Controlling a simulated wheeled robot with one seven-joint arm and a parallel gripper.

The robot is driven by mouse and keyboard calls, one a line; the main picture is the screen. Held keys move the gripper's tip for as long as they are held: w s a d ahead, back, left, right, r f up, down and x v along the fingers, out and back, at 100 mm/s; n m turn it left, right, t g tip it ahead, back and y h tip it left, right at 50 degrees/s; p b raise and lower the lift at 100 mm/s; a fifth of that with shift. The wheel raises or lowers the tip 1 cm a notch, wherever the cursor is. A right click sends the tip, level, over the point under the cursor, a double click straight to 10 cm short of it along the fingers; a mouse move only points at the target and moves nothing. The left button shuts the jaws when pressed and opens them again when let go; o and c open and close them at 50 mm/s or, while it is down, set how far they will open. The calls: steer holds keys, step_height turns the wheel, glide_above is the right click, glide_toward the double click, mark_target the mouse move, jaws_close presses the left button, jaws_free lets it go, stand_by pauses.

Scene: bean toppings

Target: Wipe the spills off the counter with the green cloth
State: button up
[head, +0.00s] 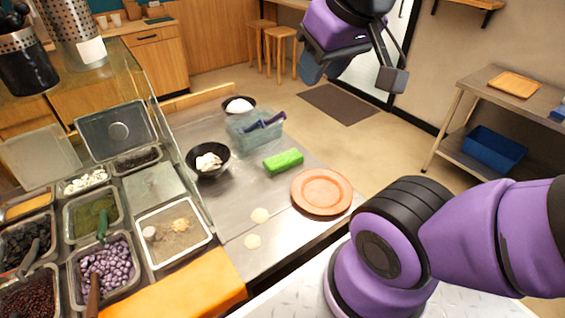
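The green cloth (283,161) lies as a folded block on the steel counter (232,205), between a black bowl and an orange-brown plate. Two pale, roundish spills lie nearer on the counter: one spill (260,215) is left of the plate, and the other spill (252,241) is closer to the front. My gripper (360,78) is raised in the air at the upper middle, beyond and above the cloth. Its fingers look spread apart with nothing visible between them. It touches nothing on the counter.
The orange-brown plate (321,192) sits by the counter's right edge. A black bowl (208,160) with white content, a clear bin (254,129) with a purple-handled item, and another bowl (238,104) stand behind. Topping pans (106,268) fill the left. An orange board (190,292) lies in front.

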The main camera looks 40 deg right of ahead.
steer(key=o, duration=0.6)
steer(key=shift+w, duration=0.15)
steer(key=shift+c, duration=0.2)
steer(key=o, duration=0.4)
steer(key=w+f+m, duration=0.1)
steer(key=w, duration=0.2)
steer(key=w+d+f+m+g, duration=0.1)
steer(key=w+m, duration=0.1)
steer(key=w, duration=0.2)
steer(key=w+f+m, duration=0.2)
steer(key=w, duration=0.1)
steer(key=shift+w+d, duration=0.35)
steer(key=shift+d, duration=0.05)
steer(key=shift+c, duration=0.2)
steer(key=m+g, duration=0.4)
steer(key=m, duration=0.9)
glide_above(283, 157)
steer(key=f, duration=3.1)
steer(key=shift+s+a, duration=0.1)
steer(key=shift+a, duration=0.1)
steer(key=shift+d+f+m, duration=0.15)
steer(key=shift+f+m, duration=0.25)
steer(key=shift+f, duration=3.6)
